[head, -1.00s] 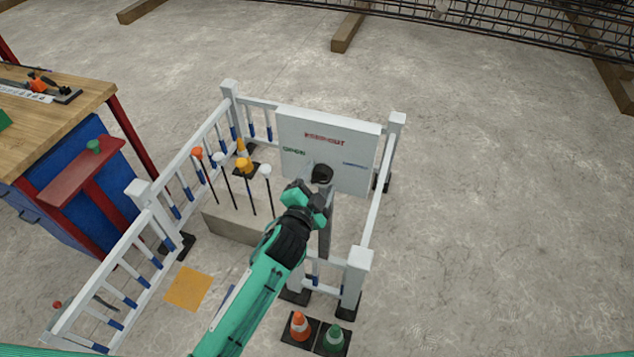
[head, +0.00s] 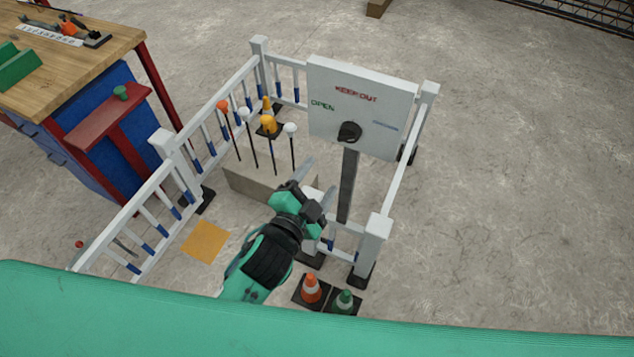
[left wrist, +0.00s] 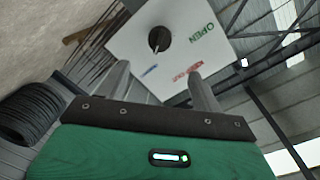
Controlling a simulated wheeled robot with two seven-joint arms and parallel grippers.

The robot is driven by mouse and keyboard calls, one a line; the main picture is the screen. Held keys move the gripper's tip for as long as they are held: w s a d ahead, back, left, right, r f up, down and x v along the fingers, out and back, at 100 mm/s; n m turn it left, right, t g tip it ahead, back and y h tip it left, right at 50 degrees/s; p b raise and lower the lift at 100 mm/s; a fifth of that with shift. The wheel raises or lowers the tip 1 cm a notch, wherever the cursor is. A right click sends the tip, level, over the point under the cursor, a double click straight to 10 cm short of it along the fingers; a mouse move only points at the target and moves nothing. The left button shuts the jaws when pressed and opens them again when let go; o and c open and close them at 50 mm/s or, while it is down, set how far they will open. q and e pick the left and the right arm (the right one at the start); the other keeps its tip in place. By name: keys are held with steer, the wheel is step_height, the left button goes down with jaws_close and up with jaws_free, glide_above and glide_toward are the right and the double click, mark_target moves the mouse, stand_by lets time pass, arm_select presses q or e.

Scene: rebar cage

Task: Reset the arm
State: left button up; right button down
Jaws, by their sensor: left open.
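My left arm comes up from the bottom of the head view, and its green and black left gripper (head: 318,180) is open and empty. It is in front of and below a white sign panel (head: 365,112) on a grey post. The panel has a black knob (head: 349,132) and the words "OPEN" and "KEEP OUT" on it. The gripper is apart from the knob. In the left wrist view, the two fingers (left wrist: 160,85) are spread, with the panel (left wrist: 185,65) and its knob (left wrist: 159,39) beyond them. My right gripper is not in view.
White railings (head: 398,160) surround the panel. Several colour-topped rods stand at a concrete block (head: 255,188) left of the gripper. An orange cone (head: 311,290) and a green cone (head: 344,301) stand in front. A workbench (head: 90,45) is at left. Open floor lies to the right.

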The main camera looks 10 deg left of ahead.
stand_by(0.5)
arm_select(q)
steer(key=a+f+n+g+y, duration=0.1)
steer(key=a+f+g, duration=0.1)
steer(key=f, duration=1)
steer(key=a+f+n+g+y, duration=0.1)
steer(key=a+f+n+g, duration=0.1)
steer(key=f, duration=1.1)
steer(key=s+a+f+n+g+y, duration=0.1)
steer(key=s+a+f+g, duration=0.15)
steer(key=f, duration=0.55)
steer(key=s+a+f+n+g+y, duration=0.1)
steer(key=s+a+f, duration=0.25)
steer(key=f, duration=0.55)
steer(key=s+a+f+n+g, duration=0.2)
steer(key=s+a+f, duration=0.1)
steer(key=s+f, duration=0.4)
steer(key=s+a+f+n+g+y, duration=0.1)
steer(key=s+f, duration=0.6)
steer(key=s, duration=0.7)
steer(key=s+a+f+n+g, duration=0.3)
steer(key=s+a+f, duration=0.4)
steer(key=s, duration=0.4)
steer(key=shift+s+n+g+y, duration=0.3)
steer(key=shift+g+y, duration=0.1)
steer(key=shift+g, duration=0.45)
